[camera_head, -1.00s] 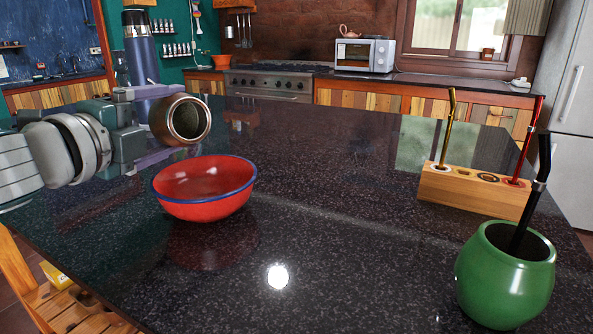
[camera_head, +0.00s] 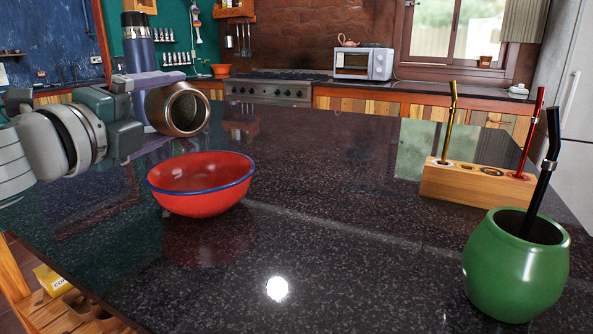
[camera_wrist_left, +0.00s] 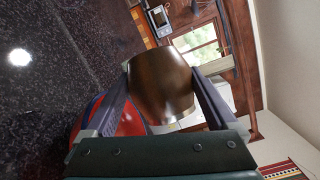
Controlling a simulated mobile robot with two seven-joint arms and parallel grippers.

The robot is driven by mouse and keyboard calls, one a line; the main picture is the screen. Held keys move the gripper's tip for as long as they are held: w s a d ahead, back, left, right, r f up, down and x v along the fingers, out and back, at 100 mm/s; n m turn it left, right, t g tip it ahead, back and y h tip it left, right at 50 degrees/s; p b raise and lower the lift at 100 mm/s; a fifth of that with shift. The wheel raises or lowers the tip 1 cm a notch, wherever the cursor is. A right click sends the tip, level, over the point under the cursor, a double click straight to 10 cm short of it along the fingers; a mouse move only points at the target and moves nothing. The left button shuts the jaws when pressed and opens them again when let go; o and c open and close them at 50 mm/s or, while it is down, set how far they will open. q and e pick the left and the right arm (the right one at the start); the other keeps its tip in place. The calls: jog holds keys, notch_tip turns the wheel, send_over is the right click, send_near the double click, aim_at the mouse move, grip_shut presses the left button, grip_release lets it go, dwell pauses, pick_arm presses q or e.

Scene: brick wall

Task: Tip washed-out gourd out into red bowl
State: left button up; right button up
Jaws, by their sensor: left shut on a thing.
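The gourd (camera_head: 178,110) is a brown rounded cup with a metal rim. My left gripper (camera_head: 150,108) is shut on it at the left of the head view. The gourd is tilted on its side, with its mouth turned toward the camera and to the right. In the left wrist view the gourd (camera_wrist_left: 160,86) sits between the two fingers. The red bowl (camera_head: 203,200) with a blue rim stands on the dark counter, below and in front of the gourd. The part of the bowl that I see inside looks empty. My right gripper is not in view.
A green gourd (camera_head: 515,268) with a black straw stands at the right front. A wooden straw holder (camera_head: 477,190) with a gold and a red straw stands behind it. A tall dark flask (camera_head: 139,45) stands behind my left gripper. The counter's middle (camera_head: 330,190) is clear.

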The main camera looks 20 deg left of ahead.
aim_at(170, 100)
pick_arm(q)
jog(key=shift+d+m+t+b, duration=0.1)
jog(key=shift+m+t+b, duration=0.25)
jog(key=shift+b, duration=0.2)
jog(key=m+b, duration=0.1)
jog(key=f+b, duration=0.1)
jog(key=b, duration=0.1)
jog(key=shift+s+d+f+m+t, duration=0.1)
jog(key=shift+s+d+m+t, duration=0.05)
jog(key=shift+d+m+t, duration=0.15)
jog(key=shift+s+d+r+m+t+b, duration=0.15)
jog(key=shift+r+m+t+b, duration=0.15)
jog(key=shift+m+b, duration=0.35)
jog(key=m+b, duration=0.1)
jog(key=d+m+t+h+b, duration=0.1)
jog(key=m+b, duration=0.1)
jog(key=m+h+b, duration=0.1)
jog(key=m, duration=0.1)
jog(key=shift+s+d+r+t, duration=0.25)
jog(key=shift+d+r+t, duration=0.05)
jog(key=shift+r+t, duration=0.05)
jog(key=shift+r, duration=0.35)
jog(key=shift+m, duration=0.3)
jog(key=shift+s+d+r+m+h, duration=0.1)
jog(key=shift+d+r+m+h, duration=0.25)
jog(key=shift+r+m, duration=0.35)
